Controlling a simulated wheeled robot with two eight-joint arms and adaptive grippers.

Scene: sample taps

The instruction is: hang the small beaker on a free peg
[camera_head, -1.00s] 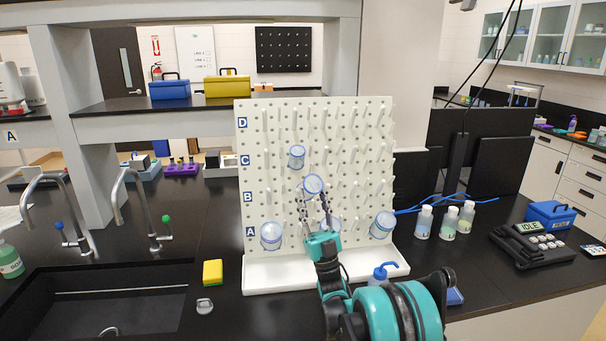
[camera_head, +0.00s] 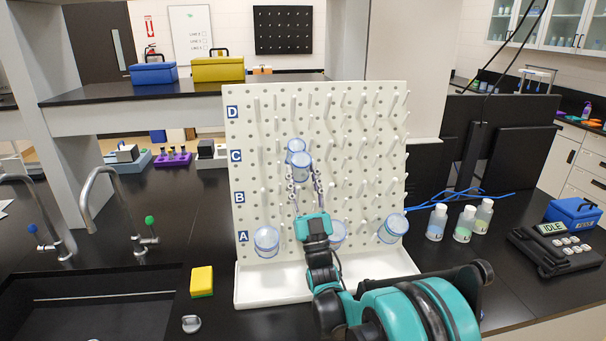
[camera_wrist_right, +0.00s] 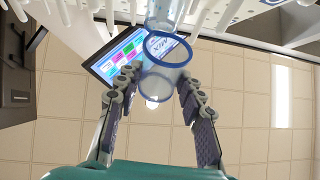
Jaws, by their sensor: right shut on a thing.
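My right gripper (camera_head: 304,187) is shut on a small clear beaker with a blue rim (camera_head: 302,168) and holds it upright in front of the pegboard (camera_head: 375,100), near row C. In the right wrist view the held beaker (camera_wrist_right: 163,68) sits between the fingers (camera_wrist_right: 158,84). Another beaker (camera_head: 296,146) hangs on the board just behind and above it; the two overlap in view, and I cannot tell whether they touch. Other beakers hang low at row A: one at left (camera_head: 266,241), one at right (camera_head: 392,229), and one partly hidden behind my gripper (camera_head: 337,234).
Many pegs on the right and upper board are bare. A white drip tray (camera_head: 255,288) lies below. Several bottles (camera_head: 463,224) stand at right. A sink with taps (camera_head: 95,200) and a yellow sponge (camera_head: 202,281) are at left. A screen (camera_wrist_right: 112,58) shows in the wrist view.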

